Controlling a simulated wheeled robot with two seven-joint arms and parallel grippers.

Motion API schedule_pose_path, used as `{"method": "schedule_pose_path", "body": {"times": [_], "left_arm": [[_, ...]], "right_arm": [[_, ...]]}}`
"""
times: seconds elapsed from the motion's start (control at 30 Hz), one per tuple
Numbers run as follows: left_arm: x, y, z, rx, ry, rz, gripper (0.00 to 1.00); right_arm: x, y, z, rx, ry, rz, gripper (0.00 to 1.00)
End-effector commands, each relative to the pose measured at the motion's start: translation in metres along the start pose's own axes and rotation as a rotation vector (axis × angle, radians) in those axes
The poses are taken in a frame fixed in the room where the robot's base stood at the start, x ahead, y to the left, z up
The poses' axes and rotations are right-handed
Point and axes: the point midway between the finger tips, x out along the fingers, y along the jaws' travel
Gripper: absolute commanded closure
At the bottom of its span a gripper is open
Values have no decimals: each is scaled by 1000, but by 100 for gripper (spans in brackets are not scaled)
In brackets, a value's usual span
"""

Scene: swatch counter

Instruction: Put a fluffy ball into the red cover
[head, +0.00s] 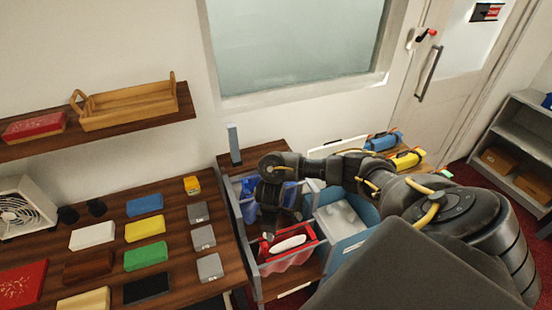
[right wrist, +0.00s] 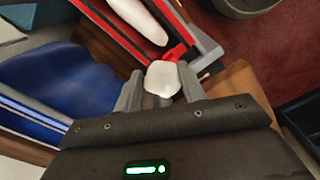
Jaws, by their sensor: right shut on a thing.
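The red cover (head: 301,231) is a red open frame with red cloth hanging below it, in the grey-framed rack in the head view. Part of its red rim (right wrist: 110,35) runs along the top of the right wrist view. A long white piece (head: 288,244) lies within it and also shows in the right wrist view (right wrist: 140,20). My right gripper (right wrist: 162,88) is shut on a small white fluffy ball (right wrist: 162,77), held at the fingertips close beside the red rim. In the head view my right gripper (head: 267,234) hangs at the cover's left end; the ball is hidden there. My left gripper is not in view.
Blue cloth (right wrist: 65,85) hangs in the rack beside the red cover. A light-blue bin (head: 342,240) stands right of it. The wooden counter (head: 180,215) at left holds several coloured swatches. A grey post (head: 234,143) rises behind the rack.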

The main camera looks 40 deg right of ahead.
Motion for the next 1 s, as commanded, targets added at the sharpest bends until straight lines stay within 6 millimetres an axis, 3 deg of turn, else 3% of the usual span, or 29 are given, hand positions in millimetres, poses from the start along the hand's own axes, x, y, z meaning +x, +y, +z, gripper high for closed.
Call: {"method": "schedule_pose_path", "body": {"times": [0.13,0.47,1.0], "left_arm": [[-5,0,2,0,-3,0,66],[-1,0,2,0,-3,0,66],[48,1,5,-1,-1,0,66]], "right_arm": [[6,2,14,-4,0,-2,67],[11,3,16,-7,2,-1,67],[59,3,16,-7,3,-1,67]]}}
